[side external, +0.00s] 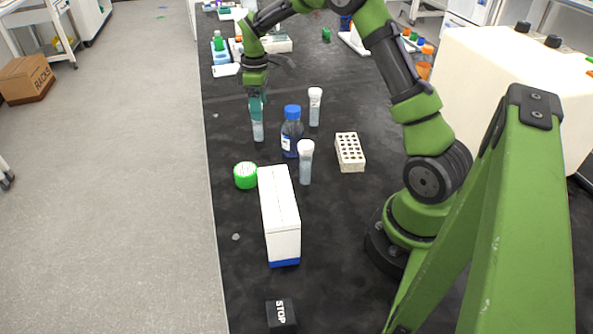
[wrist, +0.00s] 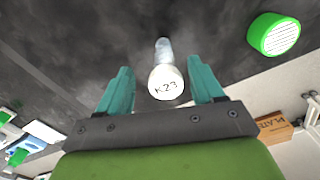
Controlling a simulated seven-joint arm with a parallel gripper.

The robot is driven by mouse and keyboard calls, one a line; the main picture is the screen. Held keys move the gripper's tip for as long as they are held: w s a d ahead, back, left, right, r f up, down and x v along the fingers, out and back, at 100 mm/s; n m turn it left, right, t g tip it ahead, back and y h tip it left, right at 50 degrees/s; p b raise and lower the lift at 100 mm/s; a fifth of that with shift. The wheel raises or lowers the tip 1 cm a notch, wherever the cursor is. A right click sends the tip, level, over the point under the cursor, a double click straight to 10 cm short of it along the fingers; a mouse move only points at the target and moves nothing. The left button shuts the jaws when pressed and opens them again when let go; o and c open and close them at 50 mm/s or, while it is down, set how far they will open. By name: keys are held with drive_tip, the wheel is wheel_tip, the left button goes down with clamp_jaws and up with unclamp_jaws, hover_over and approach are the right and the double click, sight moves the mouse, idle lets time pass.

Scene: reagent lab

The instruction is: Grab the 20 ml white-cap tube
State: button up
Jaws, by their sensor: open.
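My gripper (side external: 257,104) has teal fingers and points down over a clear tube (side external: 258,130) left of the blue-capped bottle. The fingers hide this tube's top in the side view. In the wrist view, a white cap marked K23 (wrist: 166,83) on a clear tube lies between the open fingers (wrist: 160,75). A gap shows at the left finger; the right finger is close to the cap. Two other white-capped tubes stand upright, one behind the bottle (side external: 315,107) and one in front of it (side external: 305,163). I cannot read volumes on the tubes.
The blue-capped bottle (side external: 292,135) stands right of my gripper. A pale rack with holes (side external: 350,153) stands to the right. The bench's left strip is mostly clear.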

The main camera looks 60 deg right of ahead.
drive_tip(key=shift+w+a+f, duration=0.1)
drive_tip(key=shift+a+f, duration=0.1)
drive_tip(key=shift+f, duration=1.15)
drive_tip(key=shift+w+a+f, duration=0.1)
drive_tip(key=shift+a+f, duration=0.05)
drive_tip(key=shift+f, duration=1.2)
drive_tip(key=c, duration=1.1)
